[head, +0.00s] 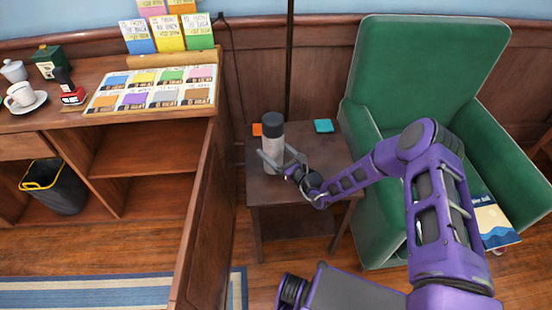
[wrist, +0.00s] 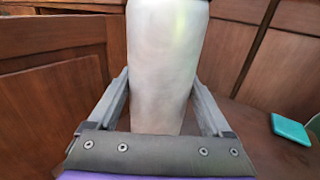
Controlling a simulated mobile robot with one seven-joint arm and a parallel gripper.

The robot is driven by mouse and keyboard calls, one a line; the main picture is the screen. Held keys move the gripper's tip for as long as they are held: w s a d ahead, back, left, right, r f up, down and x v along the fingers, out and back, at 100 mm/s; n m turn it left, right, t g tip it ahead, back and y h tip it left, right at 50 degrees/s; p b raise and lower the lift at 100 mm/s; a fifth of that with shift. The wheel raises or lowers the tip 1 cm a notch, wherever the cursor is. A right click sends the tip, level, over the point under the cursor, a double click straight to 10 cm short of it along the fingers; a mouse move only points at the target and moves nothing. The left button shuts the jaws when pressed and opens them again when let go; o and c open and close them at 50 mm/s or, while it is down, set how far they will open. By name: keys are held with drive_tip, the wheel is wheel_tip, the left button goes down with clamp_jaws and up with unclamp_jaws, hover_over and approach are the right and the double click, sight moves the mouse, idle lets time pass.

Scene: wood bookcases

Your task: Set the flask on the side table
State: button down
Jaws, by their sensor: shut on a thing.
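The flask (head: 272,140) is a pale grey cylinder with a black cap, upright at the side table (head: 323,170). My gripper (head: 278,158) is shut on the flask, one finger on each side of its body. In the wrist view the flask (wrist: 168,65) fills the middle between the two fingers (wrist: 166,108). The side table is dark wood with a lower shelf. The flask's base is partly hidden by my gripper, so I cannot tell whether it touches the tabletop.
A teal coaster (head: 323,126) and an orange coaster (head: 257,129) lie on the side table. A green armchair (head: 420,75) stands right of it. A wooden bookcase (head: 148,160) with cards, a cup and a stapler-like red item stands left. A thin dark pole rises behind the table.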

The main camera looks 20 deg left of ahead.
sight(274, 157)
drive_tip(key=shift+f+b, duration=0.35)
drive_tip(key=shift+f, duration=1.5)
drive_tip(key=shift+f, duration=0.15)
unclamp_jaws()
drive_tip(key=shift+d+r, duration=0.15)
drive_tip(key=shift+r, duration=0.05)
drive_tip(key=p+v, duration=0.1)
drive_tip(key=v, duration=1.1)
